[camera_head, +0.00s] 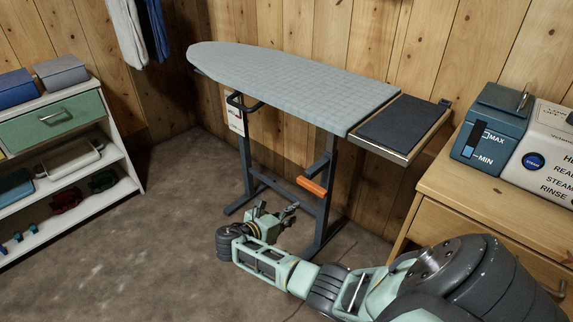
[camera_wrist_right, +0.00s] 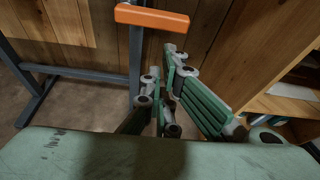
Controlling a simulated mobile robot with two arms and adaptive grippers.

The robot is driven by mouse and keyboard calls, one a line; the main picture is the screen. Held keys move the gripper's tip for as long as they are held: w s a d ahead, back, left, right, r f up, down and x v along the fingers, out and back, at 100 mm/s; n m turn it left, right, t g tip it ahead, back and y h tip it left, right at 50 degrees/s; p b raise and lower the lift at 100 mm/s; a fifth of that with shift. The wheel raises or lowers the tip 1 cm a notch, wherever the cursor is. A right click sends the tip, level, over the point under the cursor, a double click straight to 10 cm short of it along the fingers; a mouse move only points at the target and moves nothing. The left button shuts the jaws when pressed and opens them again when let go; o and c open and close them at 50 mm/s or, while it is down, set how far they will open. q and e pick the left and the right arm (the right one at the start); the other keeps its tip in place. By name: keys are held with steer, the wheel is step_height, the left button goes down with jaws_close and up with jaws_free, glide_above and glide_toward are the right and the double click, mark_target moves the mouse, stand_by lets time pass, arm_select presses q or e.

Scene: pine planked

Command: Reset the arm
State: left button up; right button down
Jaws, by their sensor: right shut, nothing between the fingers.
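My right arm reaches in from the lower right in the head view. My right gripper (camera_head: 290,211) is low, in front of the ironing board's frame and below the orange handle (camera_head: 312,186). In the right wrist view the green-padded fingers of the right gripper (camera_wrist_right: 168,72) are shut and empty. The orange handle also shows in the right wrist view (camera_wrist_right: 152,17), just above the fingertips, apart from them as far as I can tell. My left gripper is not in view.
The ironing board (camera_head: 290,75) stands along the plank wall, with a dark pad (camera_head: 405,120) at its right end. A wooden cabinet (camera_head: 480,195) with a steam station (camera_head: 495,125) stands at right. A white shelf (camera_head: 125,185) stands at left. The floor between is clear.

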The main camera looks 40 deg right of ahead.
steer(key=shift+v, duration=0.95)
steer(key=shift+f, duration=0.1)
